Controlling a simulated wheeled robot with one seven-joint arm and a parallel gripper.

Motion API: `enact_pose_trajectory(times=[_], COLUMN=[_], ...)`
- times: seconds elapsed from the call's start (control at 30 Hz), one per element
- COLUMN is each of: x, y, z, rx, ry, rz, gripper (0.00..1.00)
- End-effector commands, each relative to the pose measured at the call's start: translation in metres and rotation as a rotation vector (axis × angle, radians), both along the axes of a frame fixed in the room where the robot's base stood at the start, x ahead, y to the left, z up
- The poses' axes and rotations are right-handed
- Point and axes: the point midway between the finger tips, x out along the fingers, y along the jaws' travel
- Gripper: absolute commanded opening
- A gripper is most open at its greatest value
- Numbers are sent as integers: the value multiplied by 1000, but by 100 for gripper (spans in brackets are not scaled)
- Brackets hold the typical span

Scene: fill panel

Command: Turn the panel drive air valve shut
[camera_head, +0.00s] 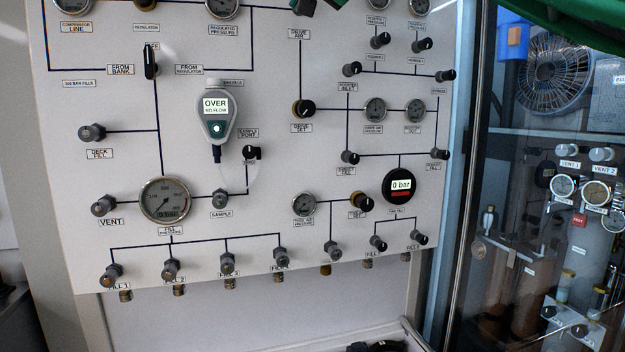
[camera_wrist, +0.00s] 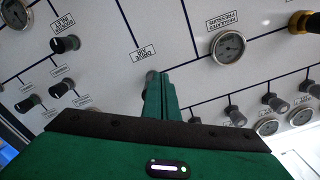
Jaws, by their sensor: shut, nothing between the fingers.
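The white fill panel (camera_head: 270,60) fills the left and middle of the head view. Its "DRIVE AIR" label (camera_head: 299,34) is near the top edge, with the dark drive air valve (camera_head: 303,6) just above, cut off by the frame. In the wrist view the same label (camera_wrist: 143,53) is upside down, and a small grey part of the valve (camera_wrist: 151,76) shows beside my fingertips. My green gripper (camera_wrist: 160,76) is shut and empty, its fingers at the valve and hiding most of it. Whether they touch it, and the handle's angle, I cannot tell.
A regulated pressure gauge (camera_wrist: 227,45) is right of my fingers in the wrist view; several black knobs (camera_wrist: 65,44) are at left. Below the valve is the drive set knob (camera_head: 304,109). A glass-fronted cabinet (camera_head: 545,150) stands right of the panel. My green arm crosses the upper right.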

Motion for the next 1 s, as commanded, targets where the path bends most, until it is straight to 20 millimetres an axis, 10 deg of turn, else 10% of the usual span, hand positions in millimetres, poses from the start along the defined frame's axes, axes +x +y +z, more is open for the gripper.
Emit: enact_pose_trajectory(times=[0.5, 1.0], x=[-49, -55], y=[-14, -18], z=[0, -1], rx=[-1, 0], ry=[0, 0], rz=[3, 0], gripper=[0, 0])
